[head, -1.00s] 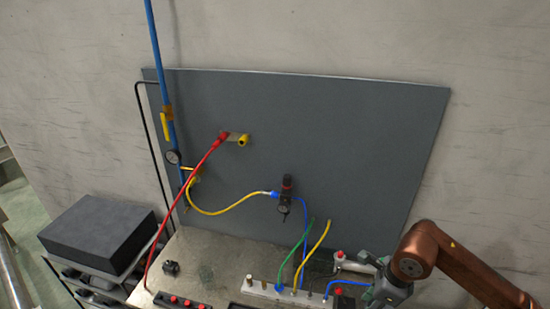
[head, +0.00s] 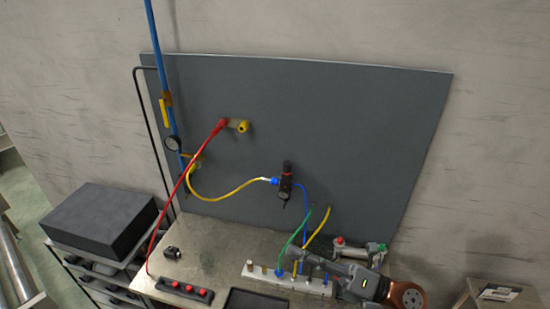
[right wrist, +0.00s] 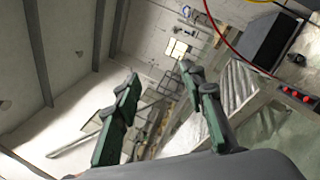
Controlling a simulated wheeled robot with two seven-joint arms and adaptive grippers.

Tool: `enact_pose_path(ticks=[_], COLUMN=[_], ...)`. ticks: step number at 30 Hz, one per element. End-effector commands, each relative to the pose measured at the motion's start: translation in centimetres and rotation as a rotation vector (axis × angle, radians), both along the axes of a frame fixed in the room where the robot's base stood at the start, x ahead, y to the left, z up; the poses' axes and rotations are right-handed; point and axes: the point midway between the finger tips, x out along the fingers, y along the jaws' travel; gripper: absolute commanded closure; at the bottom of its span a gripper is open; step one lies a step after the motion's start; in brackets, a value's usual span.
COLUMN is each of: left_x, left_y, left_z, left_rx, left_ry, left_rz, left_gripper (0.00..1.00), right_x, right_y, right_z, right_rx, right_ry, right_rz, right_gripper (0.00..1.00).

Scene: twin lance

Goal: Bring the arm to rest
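My right gripper (head: 310,262) shows in the head view as a dark shape low at the centre right, in front of the white manifold strip as seen from the head. The copper part of my right arm (head: 408,295) is behind it at the bottom edge. In the right wrist view the gripper (right wrist: 160,78) has its two green and black fingers well apart, with nothing between them. It points out over free space beside the bench. I cannot tell from the head view how high it is above the bench. My left gripper is not in view.
The bench (head: 215,250) carries a white manifold strip (head: 258,276), a red-button strip (head: 182,291) and a cylinder (head: 350,250). Yellow, green and blue hoses rise near my gripper. A grey panel (head: 300,120) stands behind. A dark box (head: 100,222) is at the left.

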Motion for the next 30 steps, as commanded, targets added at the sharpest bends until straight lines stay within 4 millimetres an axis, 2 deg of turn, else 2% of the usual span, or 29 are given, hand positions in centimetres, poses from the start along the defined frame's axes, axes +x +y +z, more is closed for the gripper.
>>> enact_pose_path(ticks=[2,5,6,8,9,11,12,14,17,21,25,27,30], left_x=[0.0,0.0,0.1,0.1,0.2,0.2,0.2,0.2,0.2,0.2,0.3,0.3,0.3], left_y=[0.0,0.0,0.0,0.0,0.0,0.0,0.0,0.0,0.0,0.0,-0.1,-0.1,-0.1], left_z=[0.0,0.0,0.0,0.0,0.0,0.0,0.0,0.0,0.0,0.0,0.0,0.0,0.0], left_rx=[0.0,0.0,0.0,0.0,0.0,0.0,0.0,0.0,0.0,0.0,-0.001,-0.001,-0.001], left_ry=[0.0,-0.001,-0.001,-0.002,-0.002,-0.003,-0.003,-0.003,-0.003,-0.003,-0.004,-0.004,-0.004], left_rz=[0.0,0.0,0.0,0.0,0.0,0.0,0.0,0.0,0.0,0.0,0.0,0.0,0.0], left_gripper=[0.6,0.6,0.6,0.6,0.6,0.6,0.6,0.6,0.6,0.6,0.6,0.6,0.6], right_x=[2.6,6.2,7.4,8.8,9.5,10.0,10.1,9.8,8.2,3.9,-1.6,-4.4,-7.8], right_y=[-3.4,-9.3,-11.8,-15.4,-17.7,-20.8,-22.7,-25.3,-28.7,-31.8,-32.8,-32.8,-32.4], right_z=[1.5,1.1,0.1,-2.0,-3.8,-6.8,-9.0,-12.5,-18.8,-27.6,-34.7,-37.5,-40.4], right_rx=[0.22,0.475,0.567,0.69,0.763,0.863,0.924,1.007,1.127,1.262,1.349,1.379,1.405], right_ry=[0.139,0.329,0.408,0.521,0.594,0.703,0.775,0.88,1.055,1.301,1.519,1.619,1.733], right_rz=[-0.124,-0.303,-0.375,-0.478,-0.546,-0.644,-0.708,-0.801,-0.956,-1.165,-1.347,-1.426,-1.514], right_gripper=[0.62,0.62,0.62,0.62,0.62,0.62,0.62,0.62,0.62,0.62,0.62,0.62,0.62])
